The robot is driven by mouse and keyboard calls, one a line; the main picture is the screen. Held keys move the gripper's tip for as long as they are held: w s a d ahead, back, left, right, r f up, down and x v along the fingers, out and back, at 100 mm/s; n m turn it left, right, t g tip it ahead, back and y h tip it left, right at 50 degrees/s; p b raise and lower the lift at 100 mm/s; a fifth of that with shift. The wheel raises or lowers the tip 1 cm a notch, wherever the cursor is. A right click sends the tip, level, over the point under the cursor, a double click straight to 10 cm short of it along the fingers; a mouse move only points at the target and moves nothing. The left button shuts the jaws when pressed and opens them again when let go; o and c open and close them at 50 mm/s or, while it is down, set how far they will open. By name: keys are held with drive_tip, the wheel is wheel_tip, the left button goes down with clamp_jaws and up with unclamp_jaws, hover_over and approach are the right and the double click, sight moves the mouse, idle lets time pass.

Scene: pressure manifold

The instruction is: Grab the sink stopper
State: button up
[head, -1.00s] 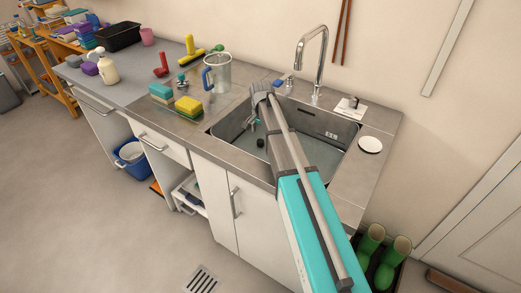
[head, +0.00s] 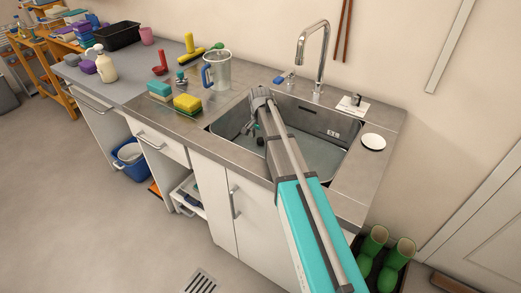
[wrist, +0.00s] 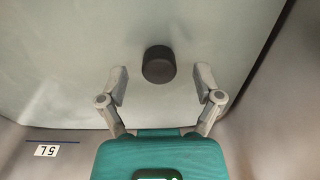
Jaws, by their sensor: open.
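The sink stopper is a small black cylinder (wrist: 159,64) on the pale sink floor, centred ahead of my gripper in the wrist view. In the head view the stopper (head: 260,141) shows as a dark spot just left of my arm. My gripper (wrist: 160,84) is open and empty, with one finger to each side of the stopper's near edge. The fingers do not appear to touch it, and their height above it is hard to judge. In the head view my gripper (head: 252,128) is inside the sink, partly hidden by my arm.
The steel sink (head: 325,163) has walls close around my gripper; a "7.5" mark (wrist: 46,151) shows on one wall. The tap (head: 318,50) rises behind. A clear jug (head: 217,72), sponges (head: 187,103) and a white disc (head: 373,141) stand on the counter.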

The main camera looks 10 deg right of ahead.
drive_tip(key=shift+f+b, duration=0.5)
drive_tip(key=shift+f, duration=0.3)
drive_tip(key=shift+d, duration=0.1)
drive_tip(key=shift+c, duration=0.2)
clamp_jaws()
